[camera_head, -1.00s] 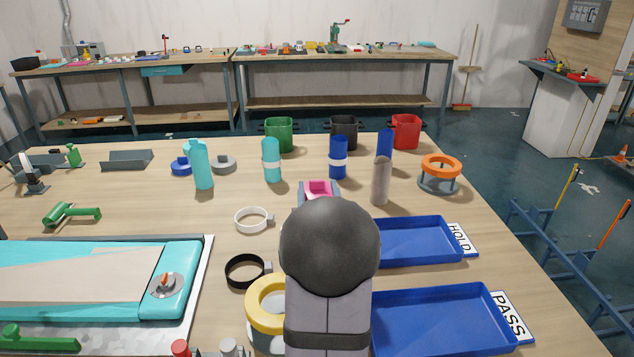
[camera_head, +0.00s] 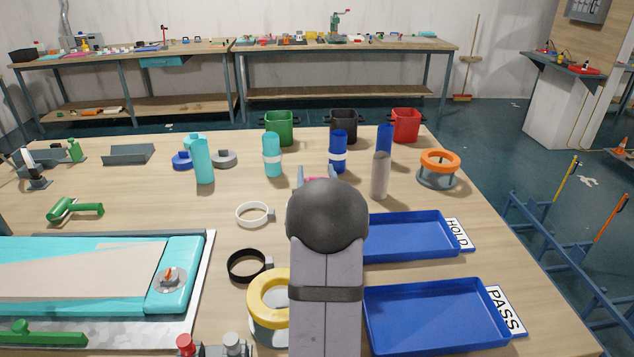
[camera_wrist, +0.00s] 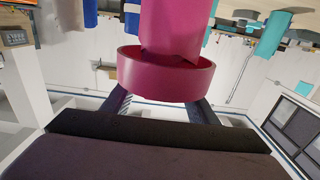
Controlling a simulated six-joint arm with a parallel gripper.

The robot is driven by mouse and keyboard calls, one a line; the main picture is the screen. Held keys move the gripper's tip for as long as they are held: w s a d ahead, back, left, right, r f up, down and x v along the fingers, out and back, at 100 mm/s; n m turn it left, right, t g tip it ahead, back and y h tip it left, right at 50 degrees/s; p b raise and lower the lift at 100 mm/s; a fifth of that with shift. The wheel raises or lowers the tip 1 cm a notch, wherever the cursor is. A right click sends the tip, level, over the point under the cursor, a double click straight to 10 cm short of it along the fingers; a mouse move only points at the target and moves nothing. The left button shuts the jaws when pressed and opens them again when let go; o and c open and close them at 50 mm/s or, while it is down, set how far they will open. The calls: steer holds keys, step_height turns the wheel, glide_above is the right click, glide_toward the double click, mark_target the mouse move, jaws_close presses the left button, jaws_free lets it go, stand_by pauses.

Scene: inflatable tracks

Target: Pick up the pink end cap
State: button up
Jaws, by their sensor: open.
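The pink end cap (camera_wrist: 165,78) fills the upper middle of the wrist view, as a wide round rim with a narrower pink cylinder joined to it. My gripper (camera_wrist: 160,103) has its fingers apart, one toward each side of the cap. The cap's rim hides the finger ends, so contact cannot be told. In the head view only a sliver of pink (camera_head: 315,181) shows above my arm's dark round joint. My arm hides most of the cap and the gripper there.
A grey-brown cylinder (camera_head: 380,176) and a blue bottle (camera_head: 338,150) stand behind the cap. A white ring clamp (camera_head: 252,214) lies to the left. Blue trays (camera_head: 410,258) (camera_head: 437,345) lie to the right. A yellow-topped ring (camera_head: 266,300) stands beside my arm.

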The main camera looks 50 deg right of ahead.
steer(key=shift+w+d, duration=0.5)
steer(key=c, duration=1.1)
